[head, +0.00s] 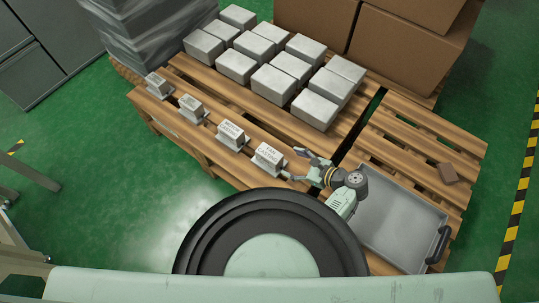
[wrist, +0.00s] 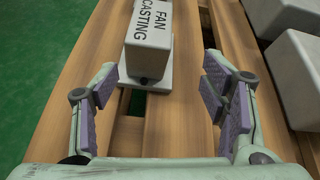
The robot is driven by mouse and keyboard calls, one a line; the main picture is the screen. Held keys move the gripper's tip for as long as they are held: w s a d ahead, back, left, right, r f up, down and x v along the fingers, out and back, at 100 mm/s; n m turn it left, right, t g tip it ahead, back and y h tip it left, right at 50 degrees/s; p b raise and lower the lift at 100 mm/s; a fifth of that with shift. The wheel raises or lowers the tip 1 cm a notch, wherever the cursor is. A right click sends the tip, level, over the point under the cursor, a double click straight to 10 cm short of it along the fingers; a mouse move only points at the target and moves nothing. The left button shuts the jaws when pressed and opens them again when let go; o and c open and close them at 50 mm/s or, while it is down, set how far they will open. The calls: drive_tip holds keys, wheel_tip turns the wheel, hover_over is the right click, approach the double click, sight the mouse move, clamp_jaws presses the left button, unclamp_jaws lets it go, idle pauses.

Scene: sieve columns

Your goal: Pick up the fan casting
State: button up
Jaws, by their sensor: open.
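The fan casting (head: 269,157) is a light grey block with its name printed in black on top. It stands on a small flat base on the wooden pallet, at the right end of a row of labelled blocks. In the wrist view the fan casting (wrist: 149,45) is at the top, left of centre, with a dark front face. My gripper (head: 297,165) is just to the right of it in the head view. In the wrist view my gripper (wrist: 158,90) is open, its purple-padded fingers spread and empty, with the casting ahead between and beyond the fingertips.
Other labelled blocks stand left along the row, the nearest being another casting (head: 231,136). Several plain grey blocks (head: 273,84) fill the pallet behind. A grey tray (head: 395,225) with a black handle lies at the right.

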sight(280, 163)
drive_tip(key=shift+s+a+f+m+t+y, duration=0.35)
drive_tip(key=shift+s+a+f+m, duration=0.25)
drive_tip(key=shift+m, duration=0.3)
drive_tip(key=x, duration=0.4)
drive_tip(key=shift+r, duration=0.1)
drive_tip(key=shift+r+p+x, duration=0.15)
drive_tip(key=shift+r+x, duration=0.05)
drive_tip(key=shift+x, duration=1.25)
drive_tip(key=shift+r+p+x, duration=0.15)
drive_tip(key=shift+r+x, duration=0.05)
drive_tip(key=shift+x, duration=1.3)
drive_tip(key=shift+w+a, duration=0.1)
drive_tip(key=shift+c, duration=0.4)
drive_tip(key=shift+r, duration=0.1)
clamp_jaws()
